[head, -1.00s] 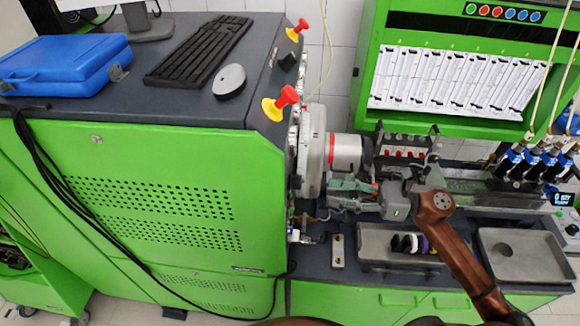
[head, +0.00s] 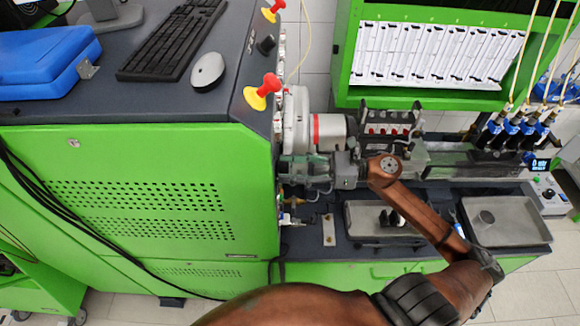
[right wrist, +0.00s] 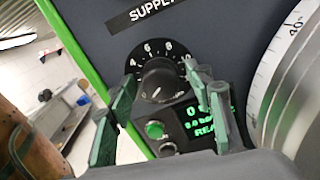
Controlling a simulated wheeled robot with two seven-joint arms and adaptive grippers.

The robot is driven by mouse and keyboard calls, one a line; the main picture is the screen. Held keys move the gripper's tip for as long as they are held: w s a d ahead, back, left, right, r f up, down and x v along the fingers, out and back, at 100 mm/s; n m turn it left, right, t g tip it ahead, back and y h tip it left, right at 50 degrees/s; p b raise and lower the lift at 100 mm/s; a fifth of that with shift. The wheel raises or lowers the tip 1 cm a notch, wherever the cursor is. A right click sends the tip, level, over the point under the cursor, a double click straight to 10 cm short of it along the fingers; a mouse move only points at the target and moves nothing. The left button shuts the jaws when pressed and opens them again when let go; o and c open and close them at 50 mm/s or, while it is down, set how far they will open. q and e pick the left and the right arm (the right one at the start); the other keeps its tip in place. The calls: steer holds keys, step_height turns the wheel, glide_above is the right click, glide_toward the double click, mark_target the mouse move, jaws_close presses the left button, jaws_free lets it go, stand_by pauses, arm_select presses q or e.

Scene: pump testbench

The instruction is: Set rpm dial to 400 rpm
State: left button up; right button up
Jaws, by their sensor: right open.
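A round black dial (right wrist: 158,86) with a numbered scale and a white pointer mark is on a dark panel in the right wrist view. The mark points toward the lower left. A display with green text (right wrist: 205,118), starting with 0, is below right of it, partly hidden by a finger. My right gripper (right wrist: 163,84) is open, its green fingers on either side of the dial in the picture; I cannot tell whether they touch it. In the head view my right gripper (head: 305,167) is at the green cabinet's right side (head: 277,190), where the dial is hidden.
A green button (right wrist: 155,130) is just below the dial. A large graduated disc (right wrist: 290,90) stands close on the right; the disc-shaped machine (head: 297,120) shows in the head view too. A metal tray (head: 365,220) lies below my right arm.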

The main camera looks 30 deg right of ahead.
steer(key=c, duration=1.2)
arm_select(q)
steer(key=shift+s, duration=0.2)
arm_select(e)
steer(key=shift+o, duration=0.2)
arm_select(q)
steer(key=shift+w+r, duration=0.15)
steer(key=shift+w, duration=0.05)
arm_select(e)
steer(key=shift+m, duration=0.5)
arm_select(q)
step_height(320, 180, up, 9)
steer(key=p, duration=0.9)
steer(key=shift+w+f, duration=0.2)
steer(key=shift+w, duration=0.05)
arm_select(e)
steer(key=shift+w+f+m, duration=0.1)
steer(key=shift+m, duration=7.2)
